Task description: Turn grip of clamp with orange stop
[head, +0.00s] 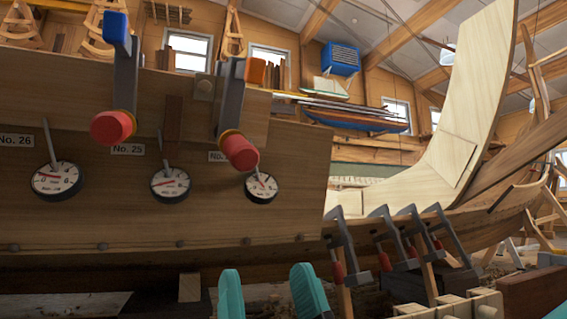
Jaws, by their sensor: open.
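The clamp with the orange stop (255,71) hangs on the upper plank of the hull, right of a similar clamp. Its grey bar (229,100) runs down to a red grip (239,152) with a yellow collar, which points out and down toward me. The grip partly covers the No. plate behind it. My gripper (270,287) shows at the bottom edge as two teal fingers. They are open, with nothing between them, well below the grip and touching nothing visible.
A clamp with a blue stop (115,27) and red grip (112,127) hangs to the left. Round dials (171,186) with thin needles sit on the plank below the clamps. Several smaller clamps (344,245) stand along the hull at right. The space before the plank looks clear.

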